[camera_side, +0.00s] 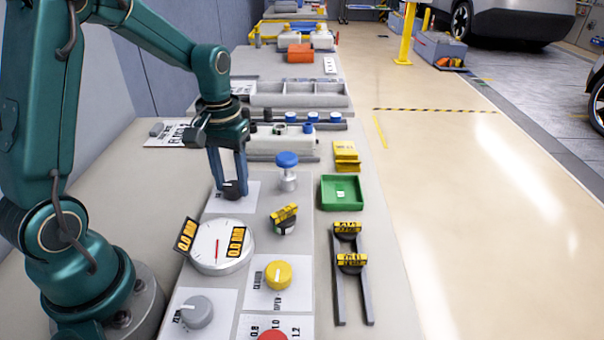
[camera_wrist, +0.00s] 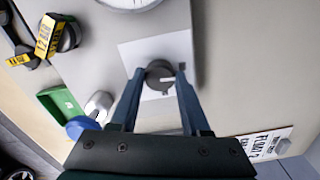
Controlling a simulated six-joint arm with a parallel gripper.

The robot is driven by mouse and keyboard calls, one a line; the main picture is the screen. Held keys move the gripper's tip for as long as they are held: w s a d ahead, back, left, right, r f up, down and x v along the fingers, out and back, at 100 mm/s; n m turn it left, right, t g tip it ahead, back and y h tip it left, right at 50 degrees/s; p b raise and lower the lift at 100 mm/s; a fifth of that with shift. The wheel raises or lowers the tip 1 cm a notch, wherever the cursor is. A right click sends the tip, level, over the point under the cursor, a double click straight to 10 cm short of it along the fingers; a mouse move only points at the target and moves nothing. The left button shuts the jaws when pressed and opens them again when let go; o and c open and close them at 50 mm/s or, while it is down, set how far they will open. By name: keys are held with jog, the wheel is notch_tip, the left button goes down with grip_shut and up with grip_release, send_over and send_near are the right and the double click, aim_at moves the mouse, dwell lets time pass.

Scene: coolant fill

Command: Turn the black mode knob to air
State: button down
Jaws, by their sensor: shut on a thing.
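The black mode knob (camera_side: 231,189) stands on a white label plate (camera_side: 247,200) in the side view, left of the blue-topped valve. In the wrist view the knob (camera_wrist: 160,74) is round and dark with a white pointer line, on its white plate (camera_wrist: 128,52). My gripper (camera_side: 231,182) points down over it. In the wrist view the two fingers of my gripper (camera_wrist: 160,72) lie on either side of the knob, shut on it. The plate's lettering is mostly hidden or too small to read.
A round gauge (camera_side: 220,246) with a red needle stands just in front. A blue-topped valve (camera_side: 288,168) and a green tray (camera_side: 342,192) are to the right. A yellow knob (camera_side: 278,275), a grey knob (camera_side: 197,311) and a red knob (camera_side: 272,335) are nearer the camera.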

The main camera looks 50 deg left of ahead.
aim_at(232, 185)
jog(key=shift+n, duration=0.7)
jog(key=shift+c, duration=1.9)
grip_release()
jog(key=shift+r, duration=2.65)
